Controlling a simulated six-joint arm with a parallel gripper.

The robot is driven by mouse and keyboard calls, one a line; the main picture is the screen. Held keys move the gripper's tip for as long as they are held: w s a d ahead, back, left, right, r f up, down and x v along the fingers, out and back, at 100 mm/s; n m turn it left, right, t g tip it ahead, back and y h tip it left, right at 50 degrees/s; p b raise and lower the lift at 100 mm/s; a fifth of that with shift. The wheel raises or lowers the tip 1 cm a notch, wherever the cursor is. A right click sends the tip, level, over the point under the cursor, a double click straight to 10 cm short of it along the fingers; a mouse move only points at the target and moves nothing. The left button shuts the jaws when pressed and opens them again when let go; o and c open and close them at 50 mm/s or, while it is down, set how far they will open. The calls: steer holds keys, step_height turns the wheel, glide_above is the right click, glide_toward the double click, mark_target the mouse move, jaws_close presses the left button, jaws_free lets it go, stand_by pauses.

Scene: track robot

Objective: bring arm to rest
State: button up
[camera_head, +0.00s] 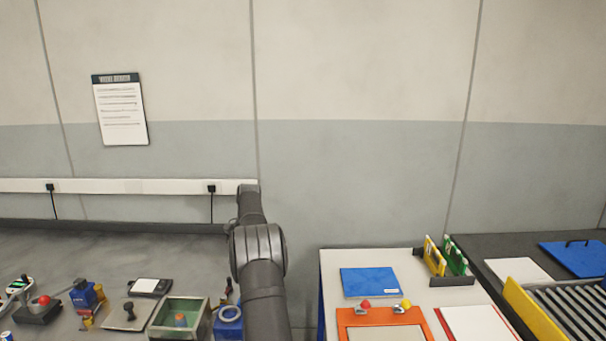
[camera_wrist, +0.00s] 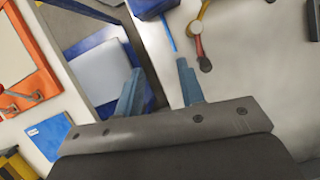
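My arm (camera_head: 258,262) rises in the middle of the head view, between the left workbench and the white table. My gripper is not visible in that view. In the wrist view my gripper (camera_wrist: 158,75) shows two blue-grey fingers set well apart, with nothing between them. Below the fingers are a blue-edged item with a pale sheet (camera_wrist: 103,70) and part of a light surface. The fingers appear apart from these things.
The white table (camera_head: 330,267) at right bears a blue folder (camera_head: 369,281) and an orange clipboard (camera_head: 348,318). A roller conveyor (camera_head: 570,308) stands far right.

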mark_target(229, 278)
steer(key=s+d+r, duration=0.1)
steer(key=d+r, duration=0.2)
steer(key=d, duration=0.2)
steer(key=a+f, duration=0.2)
steer(key=a, duration=0.1)
steer(key=w+a+f, duration=0.1)
steer(key=a+f, duration=0.1)
steer(key=a, duration=0.2)
steer(key=w+a+f, duration=0.1)
steer(key=a+f, duration=0.2)
steer(key=a, duration=0.1)
steer(key=shift+w, duration=0.15)
step_height(229, 278, down, 4)
steer(key=shift+d+r+m+y, duration=0.1)
steer(key=shift+d+m+y, duration=0.2)
steer(key=shift+m, duration=0.35)
steer(key=shift+d+m+y, duration=0.2)
steer(key=shift+m+y, duration=0.1)
steer(key=shift+m, duration=0.35)
